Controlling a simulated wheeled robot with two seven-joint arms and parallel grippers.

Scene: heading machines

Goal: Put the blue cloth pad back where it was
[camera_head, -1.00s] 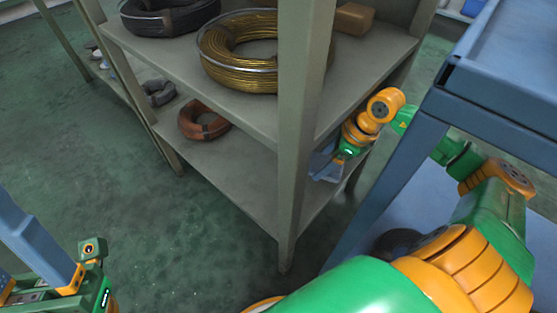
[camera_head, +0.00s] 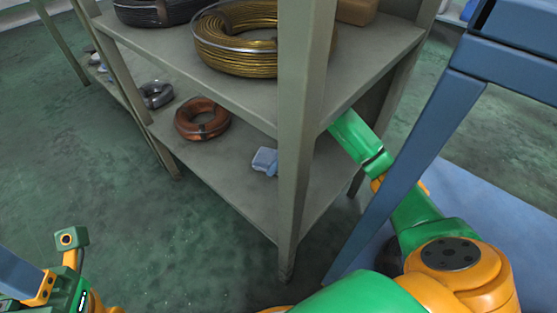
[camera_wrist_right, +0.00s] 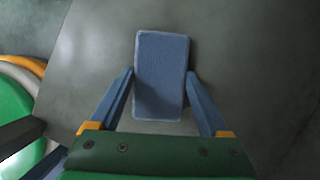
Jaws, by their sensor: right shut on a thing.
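The blue cloth pad (camera_wrist_right: 160,75) is a small rectangle held between the two blue fingers of my right gripper (camera_wrist_right: 159,76) in the right wrist view. It is over a grey surface, and I cannot tell whether it touches it. In the head view a small pale blue piece, apparently the pad (camera_head: 265,160), shows over the lower shelf (camera_head: 225,175), just left of the front post. My right gripper itself is hidden behind that post there. My left gripper (camera_head: 20,275) is only partly in view at the lower left, its fingertips cut off.
A copper-coloured coil (camera_head: 202,119) and a grey coil (camera_head: 156,95) lie on the lower shelf. A brass-coloured coil (camera_head: 240,58) sits on the upper shelf. The grey front post (camera_head: 298,150) stands beside my right arm. A blue cart (camera_head: 440,120) is at right.

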